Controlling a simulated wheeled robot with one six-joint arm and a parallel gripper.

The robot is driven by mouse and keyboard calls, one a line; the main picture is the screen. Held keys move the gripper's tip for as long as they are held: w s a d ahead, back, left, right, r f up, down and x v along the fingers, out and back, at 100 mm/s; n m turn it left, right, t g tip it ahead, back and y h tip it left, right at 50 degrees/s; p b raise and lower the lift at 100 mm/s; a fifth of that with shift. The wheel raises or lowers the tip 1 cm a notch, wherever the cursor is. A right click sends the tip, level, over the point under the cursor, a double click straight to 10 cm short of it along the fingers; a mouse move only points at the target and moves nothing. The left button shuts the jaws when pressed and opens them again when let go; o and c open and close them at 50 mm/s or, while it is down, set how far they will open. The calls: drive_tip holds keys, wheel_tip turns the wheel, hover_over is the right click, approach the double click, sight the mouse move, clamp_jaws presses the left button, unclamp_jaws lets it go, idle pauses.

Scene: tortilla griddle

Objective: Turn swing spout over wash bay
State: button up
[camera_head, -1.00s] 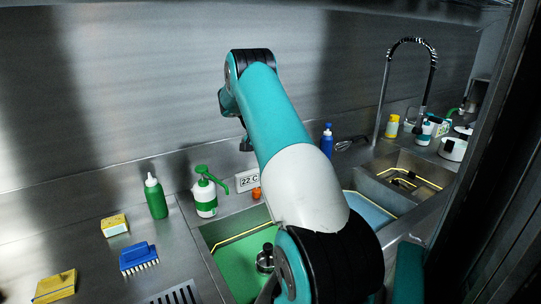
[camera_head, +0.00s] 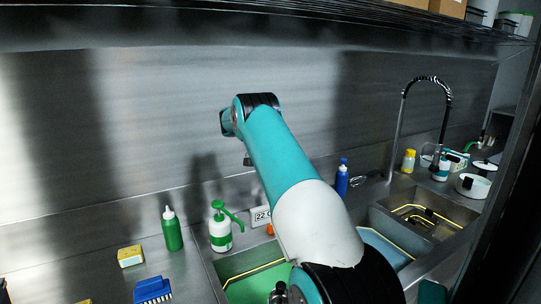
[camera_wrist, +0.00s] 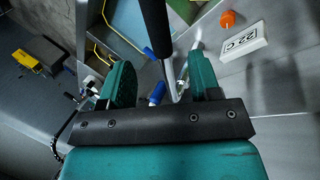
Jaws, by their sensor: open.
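In the wrist view my gripper (camera_wrist: 163,72) is open, with its two teal fingers apart. A slim tube, probably the swing spout (camera_wrist: 154,30), runs down from the top edge and passes between the fingers in the picture. I cannot tell whether either finger touches it. In the head view my arm covers the middle of the scene; the spout and fingers do not show clearly there. The wash bay, which I take to be the green-floored basin (camera_head: 258,284), lies at the lower middle, partly behind my arm.
A blue-floored basin (camera_head: 383,246) and a grey basin (camera_head: 432,215) lie to the right. A tall spring faucet (camera_head: 400,125) rises behind them. A green pump bottle (camera_head: 220,232), a green squeeze bottle (camera_head: 172,232) and a "22 C" sign (camera_head: 261,216) stand along the back. A shelf hangs above.

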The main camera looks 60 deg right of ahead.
drive_tip(key=p+v, duration=0.3)
drive_tip(key=shift+w+r+p, duration=0.1)
drive_tip(key=shift+r+p, duration=0.25)
idle(0.4)
